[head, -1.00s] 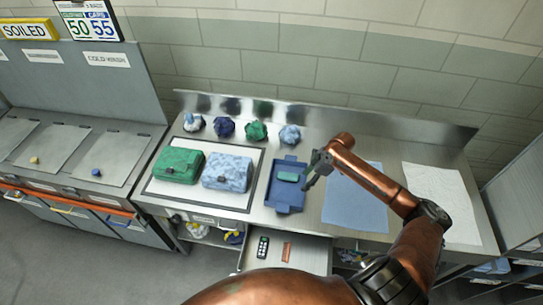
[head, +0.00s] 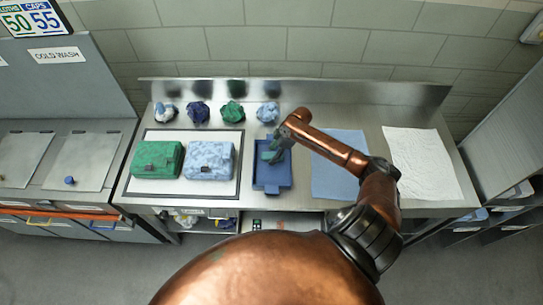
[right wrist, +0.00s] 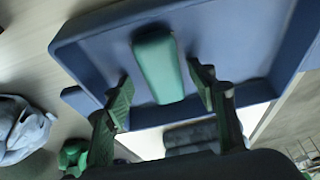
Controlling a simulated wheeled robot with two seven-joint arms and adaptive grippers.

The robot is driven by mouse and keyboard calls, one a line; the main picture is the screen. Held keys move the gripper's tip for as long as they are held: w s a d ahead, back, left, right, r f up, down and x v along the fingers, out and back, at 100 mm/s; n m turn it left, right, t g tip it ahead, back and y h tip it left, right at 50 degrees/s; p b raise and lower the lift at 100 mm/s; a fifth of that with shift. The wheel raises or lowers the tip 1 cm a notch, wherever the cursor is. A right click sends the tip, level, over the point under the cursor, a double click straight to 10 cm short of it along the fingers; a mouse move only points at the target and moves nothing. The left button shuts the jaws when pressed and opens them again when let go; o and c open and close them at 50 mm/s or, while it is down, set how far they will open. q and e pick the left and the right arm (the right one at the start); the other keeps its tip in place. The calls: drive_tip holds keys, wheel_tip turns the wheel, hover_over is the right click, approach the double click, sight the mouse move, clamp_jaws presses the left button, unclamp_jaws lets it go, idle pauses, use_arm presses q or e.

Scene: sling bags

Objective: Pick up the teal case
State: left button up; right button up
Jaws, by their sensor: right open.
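The teal case (right wrist: 158,65) lies in the blue tray (right wrist: 225,25), a small rounded block in the right wrist view. In the head view the blue tray (head: 272,185) stands on the steel counter, and the teal case (head: 268,156) is partly hidden by my right gripper (head: 274,151). My right gripper is open over the tray. In the right wrist view its fingers (right wrist: 161,84) are on either side of the case's near end, with gaps; contact is not visible. My left gripper is not in view.
A green bag (head: 157,160) and a patterned blue bag (head: 209,160) sit left of the tray. Several crumpled cloths, including a green one (head: 232,112), line the back. A blue cloth (head: 333,180) and white towel (head: 424,165) lie right. An open drawer (head: 285,221) is in front.

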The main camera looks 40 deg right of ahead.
drive_tip(key=shift+s+r, duration=0.15)
drive_tip(key=shift+s, duration=0.3)
drive_tip(key=shift+w, duration=0.25)
drive_tip(key=shift+c, duration=1)
drive_tip(key=shift+s, duration=0.15)
drive_tip(key=c, duration=0.8)
drive_tip(key=shift+c, duration=1.2)
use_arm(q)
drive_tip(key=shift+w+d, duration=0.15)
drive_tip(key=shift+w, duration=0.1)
